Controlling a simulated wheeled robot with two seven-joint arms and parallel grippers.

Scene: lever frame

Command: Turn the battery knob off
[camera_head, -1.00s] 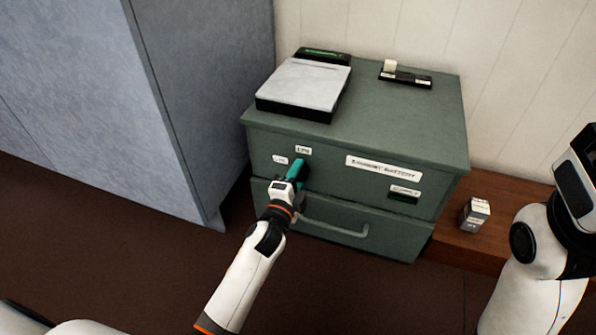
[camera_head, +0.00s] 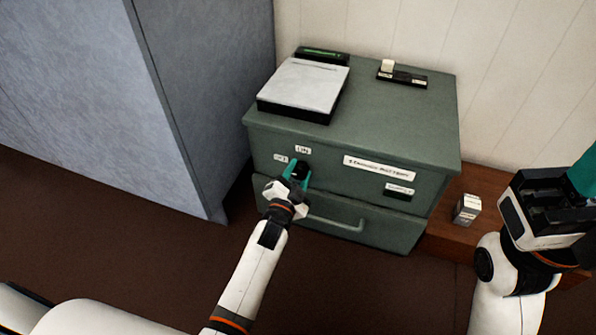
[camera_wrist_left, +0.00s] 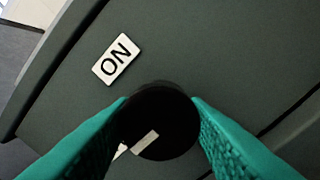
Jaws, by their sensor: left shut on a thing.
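The battery knob is a black round dial (camera_wrist_left: 160,122) with a pale pointer mark, on the front of a green cabinet (camera_head: 400,115). In the head view the knob (camera_head: 302,167) is partly covered by my left gripper (camera_head: 296,172). In the left wrist view the teal fingers of my left gripper (camera_wrist_left: 162,130) are shut on the knob from both sides. A white ON label (camera_wrist_left: 116,59) is above the knob there; the pointer mark is not aimed straight at it. Another label is mostly hidden. My right gripper (camera_head: 570,190) is at the right edge, partly cut off.
A drawer handle (camera_head: 335,222) sits below the knob. A flat scale-like device (camera_head: 304,85) and a small black strip (camera_head: 402,76) lie on the cabinet top. A small box (camera_head: 467,209) stands on a brown ledge at right. A grey cabinet (camera_head: 205,90) stands close at left.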

